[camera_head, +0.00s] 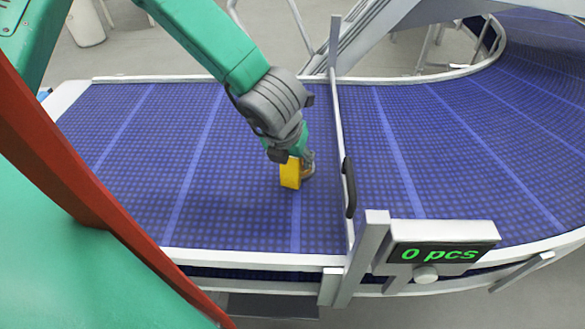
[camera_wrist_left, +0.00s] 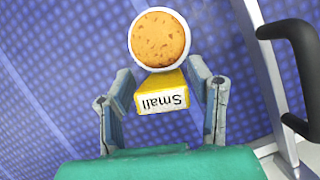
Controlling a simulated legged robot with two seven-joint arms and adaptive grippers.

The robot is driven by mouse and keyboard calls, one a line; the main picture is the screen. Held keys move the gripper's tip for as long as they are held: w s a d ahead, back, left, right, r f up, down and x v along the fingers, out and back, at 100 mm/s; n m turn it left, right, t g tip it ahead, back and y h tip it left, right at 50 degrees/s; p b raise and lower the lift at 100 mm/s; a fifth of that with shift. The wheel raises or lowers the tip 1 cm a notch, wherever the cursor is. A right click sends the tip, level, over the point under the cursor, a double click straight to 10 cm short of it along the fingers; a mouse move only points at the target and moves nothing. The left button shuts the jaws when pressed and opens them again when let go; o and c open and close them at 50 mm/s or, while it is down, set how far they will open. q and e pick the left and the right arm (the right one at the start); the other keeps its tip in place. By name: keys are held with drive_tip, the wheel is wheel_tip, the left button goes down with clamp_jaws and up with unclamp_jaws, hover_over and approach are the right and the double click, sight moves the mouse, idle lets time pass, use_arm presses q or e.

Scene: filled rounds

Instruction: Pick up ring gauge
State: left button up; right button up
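The ring gauge shows in the left wrist view as a yellow block (camera_wrist_left: 162,95) with a "Small" label, upside down in the picture. A white ring (camera_wrist_left: 133,50) adjoins its far end, with a tan speckled round (camera_wrist_left: 159,38) inside it. In the head view the yellow block (camera_head: 290,173) is at the belt, below my left gripper (camera_head: 300,163). In the wrist view the two fingers of my left gripper (camera_wrist_left: 161,82) flank the block closely. I cannot tell whether both fingers press on it. My right gripper is not in view.
The blue conveyor belt (camera_head: 130,170) is mostly clear around the gauge. A white upright divider (camera_head: 339,135) with a black handle (camera_head: 350,187) stands close to the right of the gripper. A counter display (camera_head: 440,253) reads "0 pcs" at the front right.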

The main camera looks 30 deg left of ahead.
use_arm(q)
drive_tip(key=c, duration=0.7)
wheel_tip(320, 180, up, 18)
drive_tip(key=p, duration=0.2)
drive_tip(key=shift+p, duration=0.35)
